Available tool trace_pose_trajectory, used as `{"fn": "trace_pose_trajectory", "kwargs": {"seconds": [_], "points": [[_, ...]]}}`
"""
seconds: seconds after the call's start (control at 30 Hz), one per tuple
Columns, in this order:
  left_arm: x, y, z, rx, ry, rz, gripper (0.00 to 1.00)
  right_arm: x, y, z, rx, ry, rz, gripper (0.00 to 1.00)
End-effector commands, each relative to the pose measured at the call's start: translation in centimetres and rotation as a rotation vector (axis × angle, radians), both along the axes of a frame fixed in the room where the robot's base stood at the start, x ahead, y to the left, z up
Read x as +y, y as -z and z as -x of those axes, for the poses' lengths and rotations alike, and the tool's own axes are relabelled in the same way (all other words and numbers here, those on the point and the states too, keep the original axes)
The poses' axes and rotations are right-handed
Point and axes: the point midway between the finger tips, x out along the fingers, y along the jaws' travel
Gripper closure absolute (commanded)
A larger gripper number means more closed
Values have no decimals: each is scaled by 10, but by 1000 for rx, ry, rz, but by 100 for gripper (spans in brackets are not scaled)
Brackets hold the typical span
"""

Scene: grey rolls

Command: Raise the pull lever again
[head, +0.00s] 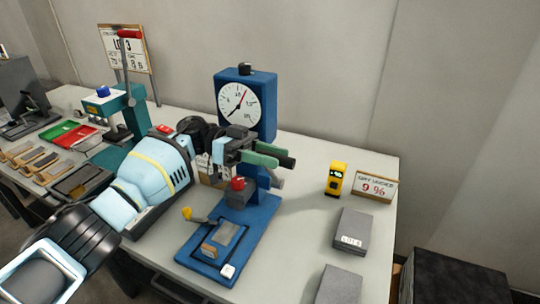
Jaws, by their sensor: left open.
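A blue machine (226,252) with a round white dial (239,103) stands on the table, centre. A short lever with a yellow knob (187,213) sticks out at the left of its base, and a red knob (237,184) sits on its column. A long upright lever with a red grip (129,34) rises beside the teal press (123,118) at the back left. I cannot tell which is the pull lever. My right gripper is not in view.
A small yellow device (336,179) and a "9 %" sign (373,186) stand at the right. Grey blocks (352,231) lie near the right edge. Red and green trays (75,137) are at the left. The table right of the blue base is mostly clear.

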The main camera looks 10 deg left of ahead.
Motion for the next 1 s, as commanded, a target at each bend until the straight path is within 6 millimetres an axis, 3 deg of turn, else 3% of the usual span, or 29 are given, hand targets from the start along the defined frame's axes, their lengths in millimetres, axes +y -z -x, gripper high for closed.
{"fn": "trace_pose_trajectory", "kwargs": {"seconds": [0.5,0.9,1.0], "points": [[64,5,-22,5,-2,-1,57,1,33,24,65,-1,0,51],[74,0,-24,2,0,-1,57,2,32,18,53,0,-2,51],[74,1,-24,2,-1,-1,67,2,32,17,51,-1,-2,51]]}}
